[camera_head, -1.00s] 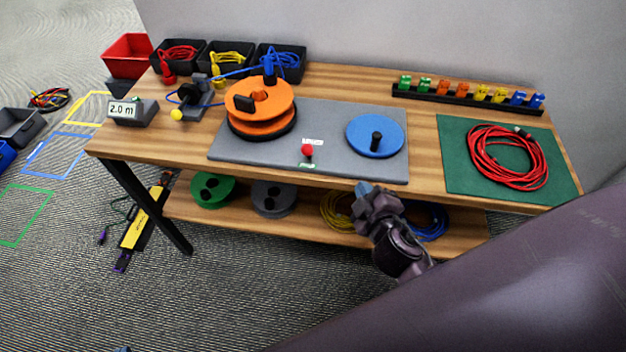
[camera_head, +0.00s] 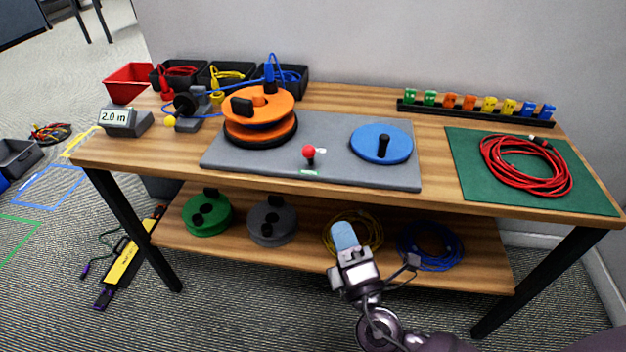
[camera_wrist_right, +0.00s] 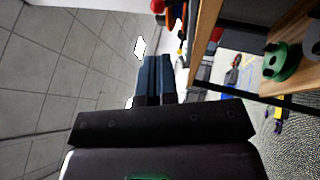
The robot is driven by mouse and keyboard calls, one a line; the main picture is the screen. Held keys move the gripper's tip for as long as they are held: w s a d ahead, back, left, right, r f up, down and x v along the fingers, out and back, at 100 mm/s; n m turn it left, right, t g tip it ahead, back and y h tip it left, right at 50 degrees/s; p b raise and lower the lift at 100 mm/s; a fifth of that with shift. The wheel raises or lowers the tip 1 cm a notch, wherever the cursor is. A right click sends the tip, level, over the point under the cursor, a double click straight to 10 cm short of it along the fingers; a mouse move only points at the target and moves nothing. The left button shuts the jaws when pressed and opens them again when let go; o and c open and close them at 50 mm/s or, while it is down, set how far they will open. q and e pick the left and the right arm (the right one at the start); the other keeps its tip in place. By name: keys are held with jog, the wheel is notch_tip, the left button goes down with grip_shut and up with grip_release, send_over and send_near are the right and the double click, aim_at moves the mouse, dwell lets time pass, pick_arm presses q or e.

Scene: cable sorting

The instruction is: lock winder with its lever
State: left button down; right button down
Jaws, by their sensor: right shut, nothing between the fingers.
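The winder's grey base plate (camera_head: 330,125) lies on the wooden table. It carries an orange reel (camera_head: 258,105) at the left and a blue crank disc (camera_head: 370,147) with a black handle (camera_head: 384,145) at the right. My left gripper is out of view.
A red cable coil (camera_head: 520,165) lies on a green mat (camera_head: 475,185) at the right. A rack of coloured clips (camera_head: 475,110) stands behind. A length display (camera_head: 122,120) stands at the left. The lower shelf (camera_head: 310,255) holds reels and coils close to my gripper.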

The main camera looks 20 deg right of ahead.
aim_at(311, 158)
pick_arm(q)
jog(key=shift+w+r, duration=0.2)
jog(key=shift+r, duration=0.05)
pick_arm(e)
jog(key=shift+a, duration=0.1)
jog(key=shift+r, duration=0.1)
